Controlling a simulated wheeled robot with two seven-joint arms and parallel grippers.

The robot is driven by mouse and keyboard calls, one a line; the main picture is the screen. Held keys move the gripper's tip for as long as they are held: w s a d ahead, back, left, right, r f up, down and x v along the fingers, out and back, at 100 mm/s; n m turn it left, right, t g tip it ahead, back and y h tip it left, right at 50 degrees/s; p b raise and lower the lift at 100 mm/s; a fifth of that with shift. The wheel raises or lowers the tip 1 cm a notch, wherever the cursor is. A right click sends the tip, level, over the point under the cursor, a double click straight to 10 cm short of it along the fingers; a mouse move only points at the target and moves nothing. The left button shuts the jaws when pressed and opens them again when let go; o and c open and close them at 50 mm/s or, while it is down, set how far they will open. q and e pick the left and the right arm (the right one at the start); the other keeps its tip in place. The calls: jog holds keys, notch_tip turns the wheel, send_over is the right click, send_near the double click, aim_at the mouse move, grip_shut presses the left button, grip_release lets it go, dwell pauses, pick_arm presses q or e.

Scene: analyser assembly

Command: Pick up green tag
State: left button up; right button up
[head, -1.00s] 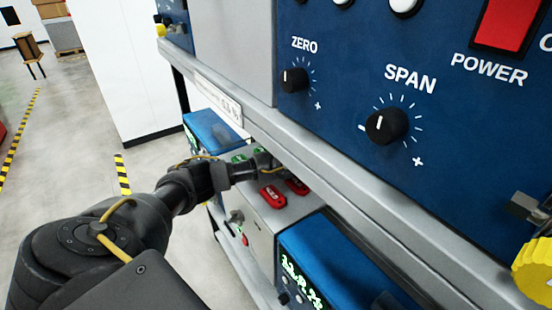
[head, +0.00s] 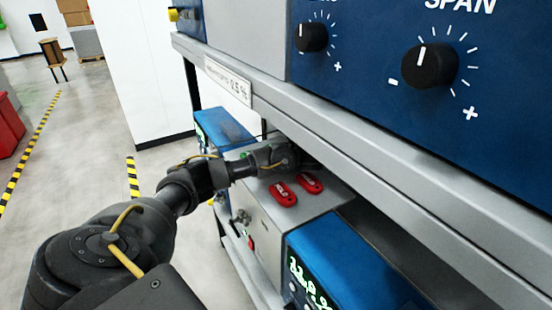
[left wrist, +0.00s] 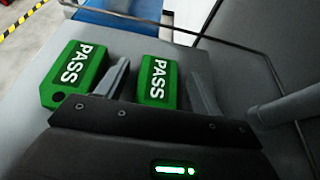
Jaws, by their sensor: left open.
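Two green tags marked PASS lie on a grey box top in the left wrist view, one at left (left wrist: 73,75) and one at right (left wrist: 158,80). My left gripper (left wrist: 159,72) is open, with one finger on each side of the right-hand green tag. The left-hand tag lies outside the fingers. I cannot tell whether the fingers touch the tag. My right gripper is not in view.
Two red tags (head: 283,193) (head: 311,182) lie on the grey box (head: 266,213) just in front of my left gripper. The grey shelf edge (head: 360,180) runs close above it. Blue instruments (head: 340,262) (head: 222,130) stand on both sides of the box.

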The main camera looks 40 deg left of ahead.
pick_arm(q)
jog(key=shift+s+r, duration=0.1)
jog(key=c, duration=1.1)
jog(key=shift+o, duration=0.2)
notch_tip(320, 180, up, 7)
jog(key=shift+f+b, duration=0.1)
jog(key=shift+b, duration=0.7)
notch_tip(320, 180, up, 3)
jog(key=shift+r+p, duration=0.15)
jog(key=shift+p, duration=1.1)
